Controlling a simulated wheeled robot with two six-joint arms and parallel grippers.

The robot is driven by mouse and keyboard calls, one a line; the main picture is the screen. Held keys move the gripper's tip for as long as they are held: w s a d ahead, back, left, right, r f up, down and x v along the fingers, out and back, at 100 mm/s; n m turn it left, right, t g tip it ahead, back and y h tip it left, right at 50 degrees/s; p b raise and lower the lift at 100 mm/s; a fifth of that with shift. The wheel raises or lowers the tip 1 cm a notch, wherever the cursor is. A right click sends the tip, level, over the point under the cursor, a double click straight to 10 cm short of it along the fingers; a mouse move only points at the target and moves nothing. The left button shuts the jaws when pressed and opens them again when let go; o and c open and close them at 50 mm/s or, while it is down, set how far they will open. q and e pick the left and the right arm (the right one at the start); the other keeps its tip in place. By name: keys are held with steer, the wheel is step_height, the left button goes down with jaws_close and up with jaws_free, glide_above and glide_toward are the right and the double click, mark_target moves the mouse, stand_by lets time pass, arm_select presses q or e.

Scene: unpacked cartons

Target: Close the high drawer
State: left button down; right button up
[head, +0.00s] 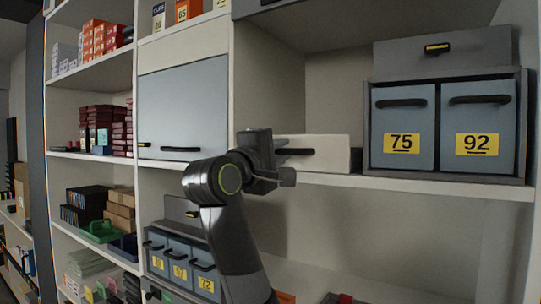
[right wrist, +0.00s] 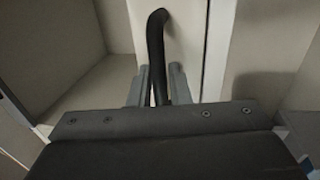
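A white drawer (head: 328,153) with a dark bar handle (head: 298,151) is at shelf height in the middle of the head view. My right gripper (head: 284,165) is at the left end of this handle and hides part of the drawer front. In the right wrist view the pale front (right wrist: 184,40) is ahead, and the curved black handle (right wrist: 156,50) runs down between my two grey fingers (right wrist: 160,85). The fingers are close together on either side of the handle and look shut on it. How far the drawer stands out is hard to tell. My left gripper is not in view.
Right of the drawer stands a grey cabinet (head: 367,130) with drawers 75 (head: 402,120) and 92 (head: 477,118). A grey-blue panel (head: 183,100) with a handle is at left. Small numbered drawers (head: 180,262) are below. The compartment below right (head: 400,235) is largely clear.

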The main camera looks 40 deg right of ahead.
steer(key=shift+a+f, duration=0.15)
steer(key=shift+a, duration=0.1)
steer(key=b+v, duration=0.6)
steer(key=v, duration=1)
steer(key=shift+s+a+b, duration=0.3)
steer(key=shift+a+b, duration=0.05)
steer(key=shift+a, duration=0.05)
